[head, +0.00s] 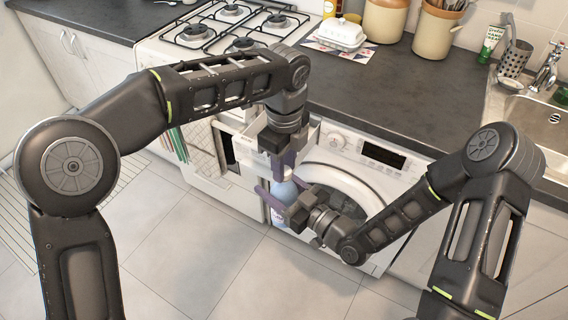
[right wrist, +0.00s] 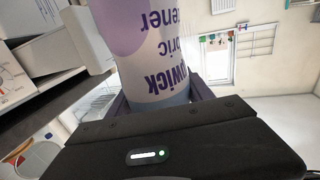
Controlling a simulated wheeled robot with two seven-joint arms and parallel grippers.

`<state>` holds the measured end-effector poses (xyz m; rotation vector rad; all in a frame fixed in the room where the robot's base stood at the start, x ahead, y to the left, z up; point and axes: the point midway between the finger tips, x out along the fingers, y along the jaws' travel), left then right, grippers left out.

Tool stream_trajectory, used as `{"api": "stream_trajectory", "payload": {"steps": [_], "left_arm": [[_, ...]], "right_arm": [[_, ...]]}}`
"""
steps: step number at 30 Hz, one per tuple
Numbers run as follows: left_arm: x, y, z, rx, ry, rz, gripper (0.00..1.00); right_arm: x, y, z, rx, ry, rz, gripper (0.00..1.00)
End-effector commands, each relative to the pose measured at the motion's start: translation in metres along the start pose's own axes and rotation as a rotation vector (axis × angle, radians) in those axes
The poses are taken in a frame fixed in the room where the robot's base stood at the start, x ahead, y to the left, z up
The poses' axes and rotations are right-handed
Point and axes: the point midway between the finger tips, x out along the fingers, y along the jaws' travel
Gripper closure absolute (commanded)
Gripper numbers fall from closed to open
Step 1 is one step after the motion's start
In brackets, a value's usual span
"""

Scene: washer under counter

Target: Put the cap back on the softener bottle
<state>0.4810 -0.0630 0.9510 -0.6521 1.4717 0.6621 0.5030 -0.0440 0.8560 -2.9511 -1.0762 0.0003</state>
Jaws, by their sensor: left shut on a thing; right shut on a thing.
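The softener bottle (head: 284,191) stands upright in front of the washer in the head view, pale blue with a white and purple label lower down. My right gripper (head: 279,199) is shut around its side. In the right wrist view the bottle (right wrist: 155,60) fills the upper middle, its lettering upside down, between the fingers. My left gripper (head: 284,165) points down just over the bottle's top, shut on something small. That is probably the cap, but the fingers hide it. I cannot tell whether it touches the bottle's neck.
The washer (head: 333,142) is right behind the bottle, under the dark counter (head: 375,95). An open white drawer (head: 248,143) is close to the left of my left gripper. The stove (head: 215,45) is further left. The tiled floor (head: 250,270) in front is clear.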

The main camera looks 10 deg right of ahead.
Motion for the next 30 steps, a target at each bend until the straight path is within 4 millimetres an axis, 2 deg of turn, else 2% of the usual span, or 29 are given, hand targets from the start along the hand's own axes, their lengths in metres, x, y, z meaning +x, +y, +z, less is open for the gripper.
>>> {"api": "stream_trajectory", "payload": {"steps": [3, 7, 11, 12, 21, 30], "left_arm": [[-0.0002, -0.0004, 0.0015, 0.31, -0.001, -0.001, 1.0], [-0.0001, -0.0007, 0.0012, 0.588, -0.002, -0.001, 1.0], [-0.0005, -0.0008, 0.0009, 0.587, -0.003, -0.002, 1.0], [-0.0005, -0.0008, 0.0009, 0.587, -0.003, -0.002, 0.7], [-0.0002, -0.0005, 0.0004, 0.585, -0.002, 0.0, 0.46], [0.0, -0.0003, 0.0001, 0.585, -0.001, 0.0, 0.46]], "right_arm": [[0.0001, -0.0007, -0.0008, -0.001, 0.002, -0.002, 1.0], [0.0, -0.0009, -0.0008, -0.001, 0.002, -0.002, 1.0], [0.0, -0.001, -0.0008, -0.001, 0.002, -0.002, 1.0], [0.0, -0.001, -0.0008, -0.001, 0.002, -0.002, 1.0], [0.0002, -0.0007, -0.0011, -0.001, 0.003, -0.002, 1.0], [0.0003, -0.0005, -0.0012, -0.001, 0.003, -0.001, 1.0]]}}
